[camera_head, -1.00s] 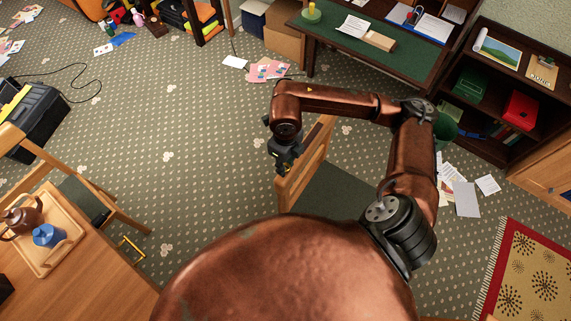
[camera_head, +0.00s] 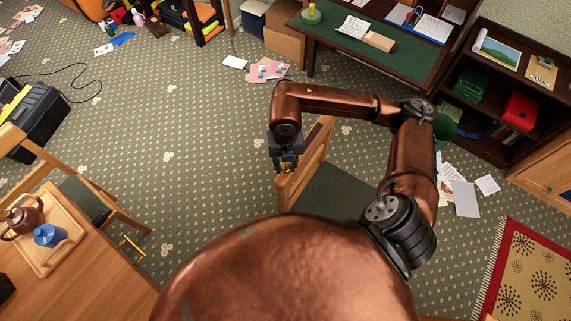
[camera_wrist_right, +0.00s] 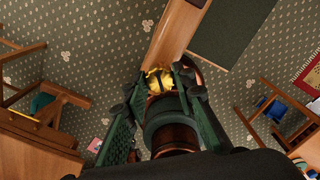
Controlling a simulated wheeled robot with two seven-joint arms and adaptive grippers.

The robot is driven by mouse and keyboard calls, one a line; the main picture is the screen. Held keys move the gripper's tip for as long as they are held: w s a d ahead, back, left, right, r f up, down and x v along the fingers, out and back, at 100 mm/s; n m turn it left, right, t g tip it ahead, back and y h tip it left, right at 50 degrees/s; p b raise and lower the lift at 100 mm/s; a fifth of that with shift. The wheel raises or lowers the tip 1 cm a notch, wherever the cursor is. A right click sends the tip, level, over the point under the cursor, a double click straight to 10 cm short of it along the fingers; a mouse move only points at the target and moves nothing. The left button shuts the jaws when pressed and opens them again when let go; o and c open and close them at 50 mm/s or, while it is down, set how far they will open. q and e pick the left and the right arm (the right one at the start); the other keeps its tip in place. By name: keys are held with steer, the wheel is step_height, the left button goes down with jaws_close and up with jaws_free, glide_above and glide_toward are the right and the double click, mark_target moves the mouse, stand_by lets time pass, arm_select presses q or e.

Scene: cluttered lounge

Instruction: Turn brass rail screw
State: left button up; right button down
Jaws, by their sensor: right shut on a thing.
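The brass rail screw (camera_wrist_right: 155,79) shows in the right wrist view as a yellow, lobed head at the end of the chair's wooden top rail (camera_wrist_right: 173,42). My right gripper (camera_wrist_right: 159,84) is shut on the screw head, with one dark finger on each side. In the head view my right gripper (camera_head: 286,164) points down at the left end of the same rail (camera_head: 308,160). The screw is mostly hidden there by the fingers. My left gripper is not in view.
The chair's dark green seat (camera_head: 336,188) lies right of the gripper. A green-topped desk (camera_head: 400,62) stands behind. A wooden table with a tray (camera_head: 70,244) is at the lower left. Open carpet (camera_head: 190,130) lies left of the gripper.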

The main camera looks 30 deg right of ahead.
mark_target(285, 168)
steer(key=m+p, duration=0.1)
steer(key=m, duration=0.4)
steer(key=shift+r+m, duration=0.1)
steer(key=shift+m, duration=0.2)
steer(key=m+p, duration=0.2)
steer(key=m, duration=0.4)
steer(key=shift+p, duration=0.3)
steer(key=c, duration=1.6)
jaws_free()
steer(key=shift+r, duration=0.15)
step_height(285, 168, up, 12)
steer(key=shift+f, duration=0.2)
